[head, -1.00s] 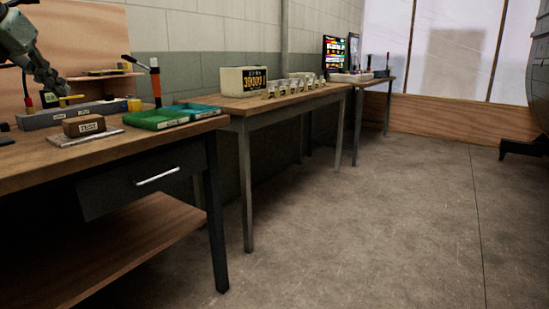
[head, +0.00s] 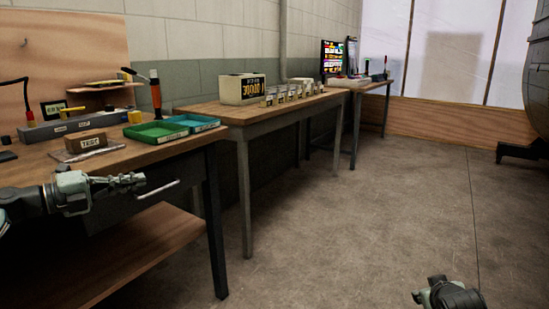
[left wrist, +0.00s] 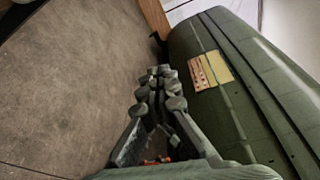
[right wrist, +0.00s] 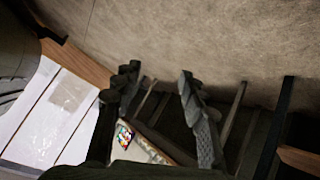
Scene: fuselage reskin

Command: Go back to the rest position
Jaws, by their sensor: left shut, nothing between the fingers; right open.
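My left gripper (head: 130,181) reaches in from the left of the head view, in front of the near workbench and its drawer handle. It is shut and empty; in the left wrist view its fingers (left wrist: 160,72) are together, with the floor and a green fuselage panel beyond. My right arm shows only in part at the bottom right of the head view (head: 448,294), over the floor. In the right wrist view my right gripper (right wrist: 158,75) has its fingers spread apart with nothing held between them.
The near workbench (head: 140,160) holds a green tray (head: 156,132), a teal tray (head: 194,123), a labelled brown block (head: 88,142) and a grey toolbox (head: 70,127). A second table (head: 240,112) stands behind it. The floor (head: 360,220) to the right is clear.

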